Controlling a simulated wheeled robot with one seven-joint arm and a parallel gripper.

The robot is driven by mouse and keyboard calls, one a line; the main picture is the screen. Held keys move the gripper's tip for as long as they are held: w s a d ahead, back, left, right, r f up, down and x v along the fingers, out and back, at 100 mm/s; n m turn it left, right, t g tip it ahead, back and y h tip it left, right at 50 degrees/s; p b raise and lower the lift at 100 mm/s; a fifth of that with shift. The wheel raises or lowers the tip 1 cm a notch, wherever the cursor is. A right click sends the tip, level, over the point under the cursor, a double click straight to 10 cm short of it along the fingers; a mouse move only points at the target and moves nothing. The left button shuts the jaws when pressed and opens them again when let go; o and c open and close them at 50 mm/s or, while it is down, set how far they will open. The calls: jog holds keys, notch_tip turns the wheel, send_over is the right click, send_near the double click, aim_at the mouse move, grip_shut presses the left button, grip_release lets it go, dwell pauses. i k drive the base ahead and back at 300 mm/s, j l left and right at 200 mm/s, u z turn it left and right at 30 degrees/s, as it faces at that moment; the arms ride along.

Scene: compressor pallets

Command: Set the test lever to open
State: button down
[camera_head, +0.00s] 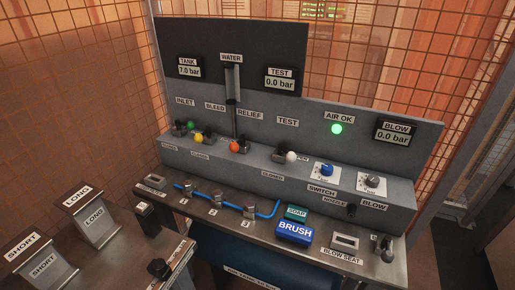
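The test lever has a white ball knob (291,157) and a dark body, and sits on the grey ledge below the TEST label (287,122). Its knob is at the right end of the handle. A CLOSED label (272,174) is on the ledge front below it. Another label right of the knob is partly hidden and hard to read. The TEST display (280,82) reads 0.0 bar. My gripper is not in view, and nothing is seen touching the lever.
Green (190,125), yellow (197,139) and orange (234,146) knobs are left on the ledge. A blue switch knob (326,170) and the BLOW knob (372,181) are right. A blue hose (231,206), a BRUSH block (294,232) and a blow seat (345,241) occupy the lower bench. Mesh fencing stands behind.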

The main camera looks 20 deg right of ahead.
aim_at(291, 156)
jog(key=i+l+u, duration=0.2)
jog(key=i, duration=0.75)
jog(key=j, duration=0.1)
